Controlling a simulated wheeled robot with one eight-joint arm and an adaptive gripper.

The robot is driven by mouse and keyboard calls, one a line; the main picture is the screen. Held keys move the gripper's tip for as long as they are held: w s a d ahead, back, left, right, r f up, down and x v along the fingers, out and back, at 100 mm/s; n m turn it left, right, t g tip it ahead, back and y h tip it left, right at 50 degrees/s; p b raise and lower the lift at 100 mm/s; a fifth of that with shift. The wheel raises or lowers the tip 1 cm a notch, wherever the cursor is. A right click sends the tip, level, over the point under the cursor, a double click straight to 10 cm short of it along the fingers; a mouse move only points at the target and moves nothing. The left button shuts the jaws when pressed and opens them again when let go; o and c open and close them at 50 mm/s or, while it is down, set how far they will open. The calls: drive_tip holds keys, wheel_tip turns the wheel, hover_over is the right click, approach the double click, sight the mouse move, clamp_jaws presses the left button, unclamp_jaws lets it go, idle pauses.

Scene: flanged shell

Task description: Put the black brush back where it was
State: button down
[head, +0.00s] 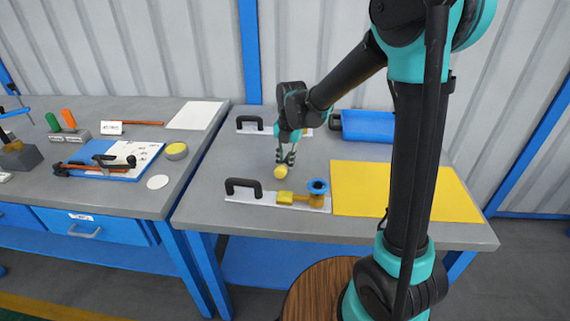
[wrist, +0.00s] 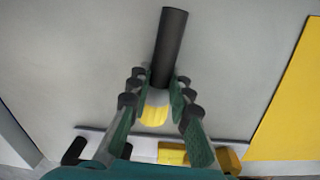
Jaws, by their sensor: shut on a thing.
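My gripper (head: 286,160) is over the right table, in front of the rear handled plate. In the wrist view my gripper (wrist: 160,88) has its fingers closed around a long object that I take to be the black brush (wrist: 171,42). Its black cylindrical part points away from me, past the fingertips. A pale band and a yellow end lie between the fingers, on the near side. In the head view only the yellow end (head: 281,172) shows clearly; the fingers hide the rest. I cannot tell whether it touches the tabletop.
A front white plate (head: 255,196) with a black handle lies nearest me, beside a yellow part with a blue flange (head: 318,186). A yellow sheet (head: 395,188) lies right, a blue case (head: 368,127) behind. The left table (head: 105,200) holds tools and papers.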

sight(285, 162)
wheel_tip(285, 162, up, 20)
drive_tip(key=w+a+f+n+t+h, duration=0.1)
drive_tip(key=w+a+t, duration=0.1)
drive_tip(key=a+t, duration=0.5)
drive_tip(key=w+a+f+t+h, duration=0.1)
drive_tip(key=a+t, duration=0.3)
drive_tip(key=a, duration=0.7)
drive_tip(key=s+a+r+n+t+y, duration=0.3)
drive_tip(key=s+a+r+y, duration=0.1)
drive_tip(key=s+a, duration=0.6)
drive_tip(key=s+a+r+n+t+y, duration=0.35)
drive_tip(key=s+a, duration=0.35)
drive_tip(key=a, duration=0.4)
drive_tip(key=shift+m+y, duration=0.25)
wheel_tip(285, 162, down, 20)
drive_tip(key=shift+a+r, duration=0.1)
drive_tip(key=shift+r, duration=0.05)
drive_tip(key=c, duration=1.4)
unclamp_jaws()
